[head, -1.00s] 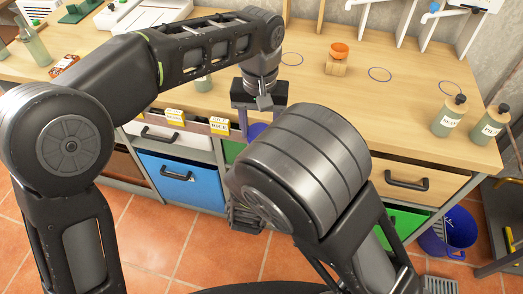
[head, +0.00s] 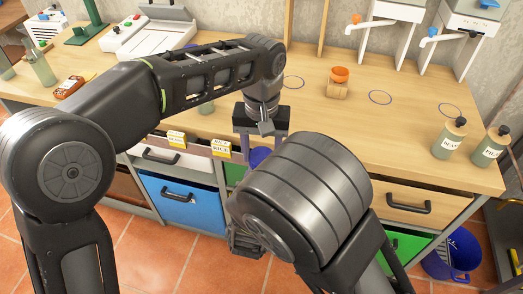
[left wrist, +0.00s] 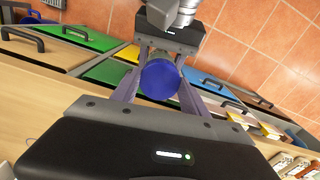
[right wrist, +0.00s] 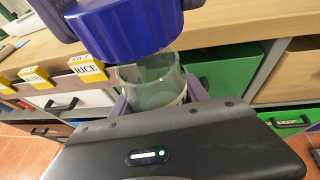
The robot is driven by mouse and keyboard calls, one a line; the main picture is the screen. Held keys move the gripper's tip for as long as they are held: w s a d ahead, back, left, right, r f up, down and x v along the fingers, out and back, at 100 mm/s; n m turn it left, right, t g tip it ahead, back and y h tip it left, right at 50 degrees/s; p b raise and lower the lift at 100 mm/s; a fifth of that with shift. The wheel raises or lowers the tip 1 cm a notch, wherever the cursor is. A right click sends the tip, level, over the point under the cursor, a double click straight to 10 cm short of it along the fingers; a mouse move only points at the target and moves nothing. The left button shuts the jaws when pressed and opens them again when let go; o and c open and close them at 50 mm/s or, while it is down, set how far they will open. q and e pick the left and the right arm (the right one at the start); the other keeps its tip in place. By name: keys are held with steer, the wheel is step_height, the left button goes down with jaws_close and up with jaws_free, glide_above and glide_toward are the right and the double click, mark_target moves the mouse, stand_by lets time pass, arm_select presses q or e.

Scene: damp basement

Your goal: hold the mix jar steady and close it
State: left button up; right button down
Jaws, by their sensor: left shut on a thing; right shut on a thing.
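The mix jar (right wrist: 155,85) is a clear, greenish glass jar, open side up, between the fingers of my right gripper (right wrist: 157,98), which is shut on it. A round blue lid (right wrist: 135,25) is above the jar's mouth; its top shows in the left wrist view (left wrist: 160,80). My left gripper (left wrist: 161,72) is shut on the lid. In the head view my right arm hides the jar, and my left gripper (head: 260,138) points down before the workbench.
The wooden workbench (head: 330,120) has drawers and coloured bins, such as a blue one (head: 180,198), close behind the grippers. On it are an orange cup on a wooden block (head: 338,82) and two labelled bottles (head: 450,138) (head: 488,146). A blue bucket (head: 455,255) stands on the floor at right.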

arm_select(q)
steer(key=shift+f, duration=0.85)
steer(key=shift+f, duration=0.6)
stand_by(0.3)
